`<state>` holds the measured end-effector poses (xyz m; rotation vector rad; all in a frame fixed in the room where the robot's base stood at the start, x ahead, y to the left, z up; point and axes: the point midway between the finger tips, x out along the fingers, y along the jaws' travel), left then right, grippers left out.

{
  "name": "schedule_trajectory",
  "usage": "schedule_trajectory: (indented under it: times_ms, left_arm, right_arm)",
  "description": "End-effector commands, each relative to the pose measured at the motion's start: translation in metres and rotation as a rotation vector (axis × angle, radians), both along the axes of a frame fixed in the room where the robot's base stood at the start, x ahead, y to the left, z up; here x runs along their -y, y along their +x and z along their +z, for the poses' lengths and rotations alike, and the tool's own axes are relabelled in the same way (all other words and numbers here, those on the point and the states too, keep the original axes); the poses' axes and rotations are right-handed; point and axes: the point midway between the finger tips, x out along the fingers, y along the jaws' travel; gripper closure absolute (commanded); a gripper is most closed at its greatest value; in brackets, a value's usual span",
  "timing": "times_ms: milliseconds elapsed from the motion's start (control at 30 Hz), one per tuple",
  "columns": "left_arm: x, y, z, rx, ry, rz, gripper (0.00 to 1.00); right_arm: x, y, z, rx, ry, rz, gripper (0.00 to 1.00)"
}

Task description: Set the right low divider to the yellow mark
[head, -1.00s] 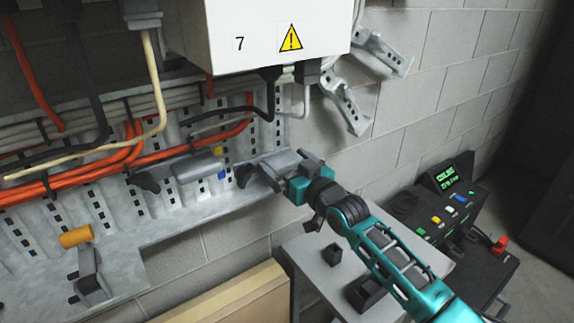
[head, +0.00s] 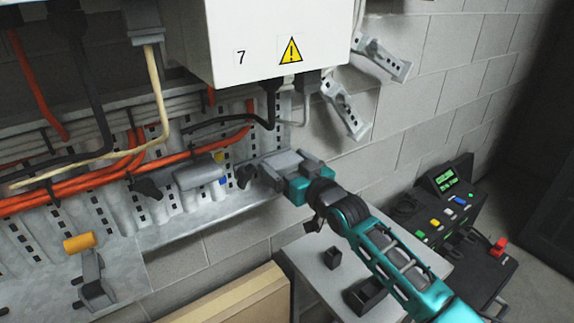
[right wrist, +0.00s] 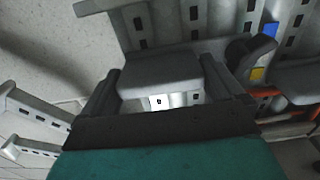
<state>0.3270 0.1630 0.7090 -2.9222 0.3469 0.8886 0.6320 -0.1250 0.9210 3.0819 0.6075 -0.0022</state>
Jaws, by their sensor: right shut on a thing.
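The right low divider (head: 283,158) is a grey block with a dark curved end at its left. It sits low on the slotted rail, to the right of the yellow mark (head: 218,156) and the blue mark (head: 222,180). My right gripper (head: 278,168) is shut on this divider. In the right wrist view, the divider (right wrist: 158,76) lies between the two dark fingers (right wrist: 160,85). There the yellow mark (right wrist: 258,74) shows to the right of the divider, apart from my fingers. My left gripper is not in view.
Another grey divider (head: 200,173) with a dark end stands left of the marks. Orange cables (head: 130,153) run above it. A white box (head: 275,40) hangs overhead. A grey table (head: 310,265) with small dark boxes and a control panel (head: 447,210) are at right.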

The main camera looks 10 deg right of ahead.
Motion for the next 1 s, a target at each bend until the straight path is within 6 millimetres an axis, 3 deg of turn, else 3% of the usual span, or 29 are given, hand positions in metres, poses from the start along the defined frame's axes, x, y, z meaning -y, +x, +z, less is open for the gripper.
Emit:
schedule_trajectory:
  times_ms: [67,300,667,700,1000]
  left_arm:
    - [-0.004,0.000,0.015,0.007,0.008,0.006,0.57]
    - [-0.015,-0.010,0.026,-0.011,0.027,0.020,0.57]
    - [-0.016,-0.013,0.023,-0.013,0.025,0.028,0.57]
    - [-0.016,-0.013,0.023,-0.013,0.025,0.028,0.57]
    - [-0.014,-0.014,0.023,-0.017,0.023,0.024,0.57]
  right_arm:
    - [0.000,0.000,0.020,0.001,0.001,0.000,0.60]
    - [0.000,0.000,0.050,0.001,0.001,0.000,0.60]
    - [0.000,0.001,0.053,0.008,0.004,0.000,0.60]
    - [0.000,0.001,0.054,0.009,0.005,0.000,0.03]
    - [0.001,-0.001,0.051,0.003,0.002,0.000,0.00]
